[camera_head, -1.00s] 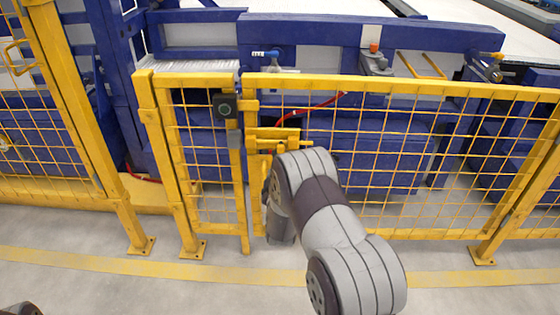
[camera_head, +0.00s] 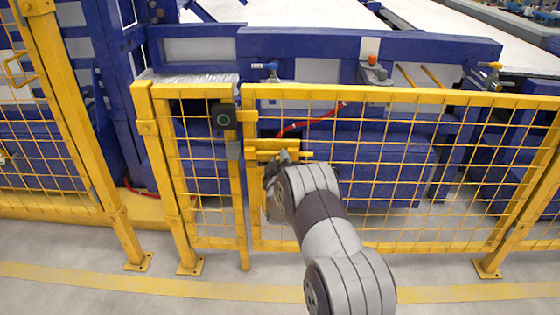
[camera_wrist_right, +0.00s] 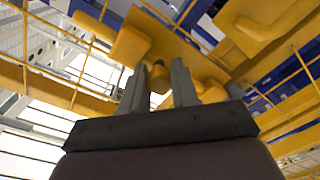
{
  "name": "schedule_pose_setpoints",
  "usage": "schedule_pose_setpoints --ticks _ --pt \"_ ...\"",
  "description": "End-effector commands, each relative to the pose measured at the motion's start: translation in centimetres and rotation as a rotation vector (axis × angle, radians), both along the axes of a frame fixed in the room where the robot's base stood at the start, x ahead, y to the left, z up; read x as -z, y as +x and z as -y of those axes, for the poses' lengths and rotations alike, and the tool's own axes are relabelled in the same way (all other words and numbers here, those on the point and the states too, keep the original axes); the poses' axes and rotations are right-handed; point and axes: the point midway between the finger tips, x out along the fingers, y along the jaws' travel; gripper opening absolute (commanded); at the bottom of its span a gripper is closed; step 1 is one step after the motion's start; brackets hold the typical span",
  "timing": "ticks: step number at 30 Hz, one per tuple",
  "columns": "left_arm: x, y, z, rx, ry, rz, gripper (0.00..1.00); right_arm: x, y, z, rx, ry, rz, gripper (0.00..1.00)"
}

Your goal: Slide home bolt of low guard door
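The low guard door (camera_head: 205,170) is a narrow yellow mesh panel, standing in line with the wider fence panel to its right. The yellow bolt (camera_head: 270,146) sits at the top left of that wider panel, by the gap to the door. My right gripper (camera_head: 280,163) is just below the bolt, partly hidden by my wrist. In the right wrist view, its two grey fingers (camera_wrist_right: 159,85) point up and stand apart. My left gripper is out of view.
A black switch box (camera_head: 223,116) is on the door's upper right corner. A red cable (camera_head: 310,120) runs behind the fence. Blue machinery (camera_head: 370,45) stands behind. The floor in front is clear, with a yellow stripe (camera_head: 200,287).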

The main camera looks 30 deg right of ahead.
Motion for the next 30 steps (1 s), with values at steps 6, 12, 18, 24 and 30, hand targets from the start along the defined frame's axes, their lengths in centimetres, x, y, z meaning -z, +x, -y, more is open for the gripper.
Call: schedule_pose_setpoints --ticks 6,12,18,24,30 --pt "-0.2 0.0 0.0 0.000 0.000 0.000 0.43 -0.1 0.7 -1.1 -0.001 0.000 0.002 0.00" --pt "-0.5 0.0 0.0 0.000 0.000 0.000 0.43 -0.1 2.7 -4.3 -0.001 -0.001 0.001 0.00" --pt "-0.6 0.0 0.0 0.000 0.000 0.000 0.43 -0.1 3.2 -5.2 -0.001 0.001 0.001 0.00" --pt "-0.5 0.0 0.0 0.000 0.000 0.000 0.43 -0.1 3.2 -5.2 -0.002 0.000 0.002 0.00" --pt "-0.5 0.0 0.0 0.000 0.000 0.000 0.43 -0.1 3.2 -5.1 -0.001 0.000 0.002 0.55"
